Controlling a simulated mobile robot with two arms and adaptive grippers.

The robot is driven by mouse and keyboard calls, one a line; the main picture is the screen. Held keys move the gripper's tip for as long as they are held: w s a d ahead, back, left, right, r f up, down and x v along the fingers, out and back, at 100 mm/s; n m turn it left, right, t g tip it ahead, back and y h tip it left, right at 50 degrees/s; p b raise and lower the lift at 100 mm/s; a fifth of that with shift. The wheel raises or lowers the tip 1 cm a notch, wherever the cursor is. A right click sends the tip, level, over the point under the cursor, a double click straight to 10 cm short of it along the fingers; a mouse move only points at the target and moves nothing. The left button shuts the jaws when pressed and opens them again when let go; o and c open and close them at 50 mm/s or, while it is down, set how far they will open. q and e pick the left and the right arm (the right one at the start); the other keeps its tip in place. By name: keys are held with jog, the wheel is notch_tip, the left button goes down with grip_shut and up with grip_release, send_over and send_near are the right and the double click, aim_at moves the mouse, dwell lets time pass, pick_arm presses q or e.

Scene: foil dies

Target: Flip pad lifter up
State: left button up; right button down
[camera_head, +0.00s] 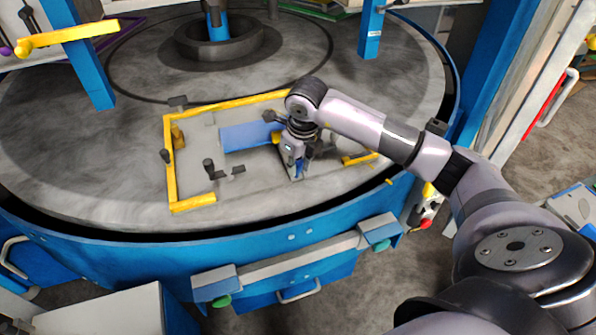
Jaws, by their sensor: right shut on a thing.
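My right gripper (297,174) points down at the front right part of the yellow-edged fixture on the round grey table. It is shut on a small part there, which looks like the pad lifter; the fingers and wrist hide most of it, so I cannot tell its angle. A flat blue pad (248,137) lies just left of the gripper. A dark-knobbed lever (210,168) stands left of the gripper on the grey plate. My left gripper is not in view.
Yellow rails (170,165) border the grey plate on the round table (80,150). Blue posts (372,28) rise at the back, and a dark ring hub (219,48) stands behind. The table's left side is clear.

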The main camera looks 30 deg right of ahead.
jog(key=c, duration=1.4)
grip_release()
jog(key=shift+r, duration=0.1)
jog(key=v, duration=1.2)
